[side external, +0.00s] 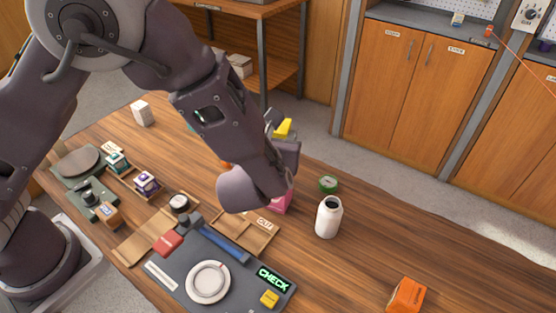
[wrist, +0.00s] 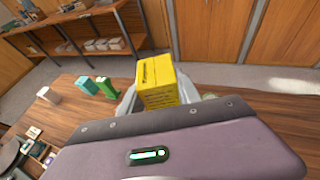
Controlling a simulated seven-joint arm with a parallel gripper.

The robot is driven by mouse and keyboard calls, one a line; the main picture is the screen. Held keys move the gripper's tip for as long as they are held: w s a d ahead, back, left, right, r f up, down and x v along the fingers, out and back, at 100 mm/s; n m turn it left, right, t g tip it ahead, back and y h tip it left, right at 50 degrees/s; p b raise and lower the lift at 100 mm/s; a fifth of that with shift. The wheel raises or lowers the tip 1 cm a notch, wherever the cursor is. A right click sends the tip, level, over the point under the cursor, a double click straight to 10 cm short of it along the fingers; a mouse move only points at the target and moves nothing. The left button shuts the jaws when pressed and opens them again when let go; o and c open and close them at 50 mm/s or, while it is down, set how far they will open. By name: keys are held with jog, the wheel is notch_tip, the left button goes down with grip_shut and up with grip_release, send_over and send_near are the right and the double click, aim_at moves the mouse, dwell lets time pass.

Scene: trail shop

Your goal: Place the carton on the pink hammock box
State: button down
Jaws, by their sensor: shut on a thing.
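The yellow carton (wrist: 158,82) is held between the pale fingers of my gripper (wrist: 158,98) in the wrist view. In the side view the carton (side external: 284,128) shows as a yellow patch above the table, partly hidden by my gripper (side external: 280,130). My gripper is shut on it. The pink hammock box (side external: 283,202) stands on the table in the side view, lower in the picture than the carton. My arm hides most of the pink box, and it does not show in the wrist view. The carton is apart from the pink box.
A white bottle (side external: 328,217) and a green tin (side external: 328,184) stand right of the pink box. A wooden tray (side external: 262,240) and a dark checking station (side external: 175,288) lie in front. Teal (wrist: 84,85) and green (wrist: 107,87) items stand on the table. An orange box (side external: 406,296) is far right.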

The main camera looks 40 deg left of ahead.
notch_tip(320, 180, down, 5)
jog(key=shift+f, duration=0.1)
jog(key=shift+f, duration=0.1)
jog(key=c, duration=0.8)
grip_release()
jog(key=shift+c, duration=0.2)
